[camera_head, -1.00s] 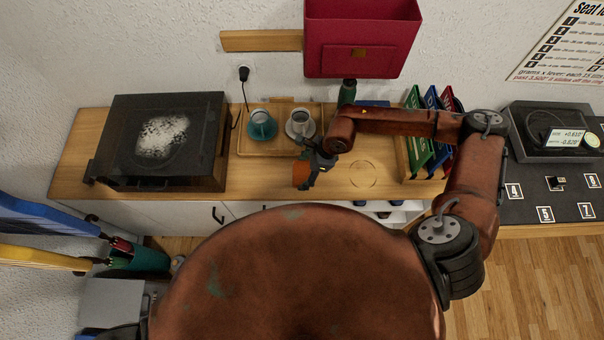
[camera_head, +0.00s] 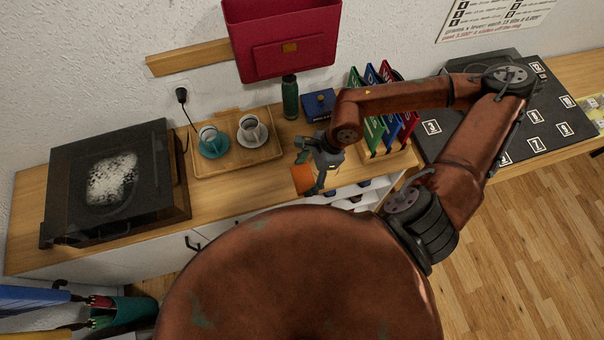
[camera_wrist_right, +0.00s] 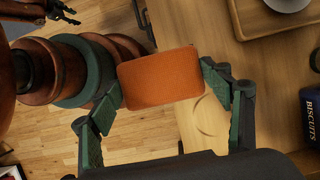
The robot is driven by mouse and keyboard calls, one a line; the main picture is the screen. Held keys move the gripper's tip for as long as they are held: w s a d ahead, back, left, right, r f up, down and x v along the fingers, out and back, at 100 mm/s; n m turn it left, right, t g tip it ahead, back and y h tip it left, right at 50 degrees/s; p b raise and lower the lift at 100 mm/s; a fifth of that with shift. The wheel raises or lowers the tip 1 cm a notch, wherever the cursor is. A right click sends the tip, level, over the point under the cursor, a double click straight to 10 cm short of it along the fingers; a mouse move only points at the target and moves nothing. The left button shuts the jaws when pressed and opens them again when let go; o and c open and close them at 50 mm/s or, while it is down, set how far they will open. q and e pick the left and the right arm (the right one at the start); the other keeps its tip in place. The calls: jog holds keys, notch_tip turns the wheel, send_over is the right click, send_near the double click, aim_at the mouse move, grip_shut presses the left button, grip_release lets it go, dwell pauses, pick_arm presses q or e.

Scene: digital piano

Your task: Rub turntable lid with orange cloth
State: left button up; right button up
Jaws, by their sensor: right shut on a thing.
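The turntable (camera_head: 75,207) stands on the left end of the wooden sideboard. Its dark see-through lid (camera_head: 140,150) is down and has a whitish, dusty-looking patch (camera_head: 112,178) in the middle. My right gripper (camera_head: 318,168) is over the sideboard's front edge, right of the tray and well away from the turntable. It is shut on the orange cloth (camera_head: 302,179). In the right wrist view the cloth (camera_wrist_right: 160,78) is a flat, rounded pad between the two green fingers. The turntable is not in that view. My left gripper does not show in the head view.
Behind the gripper are a green bottle (camera_head: 290,98) and a blue biscuit box (camera_head: 318,105). A black cord (camera_head: 190,118) hangs from the wall.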

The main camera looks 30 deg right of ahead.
jog(key=o, duration=0.5)
jog(key=c, duration=0.5)
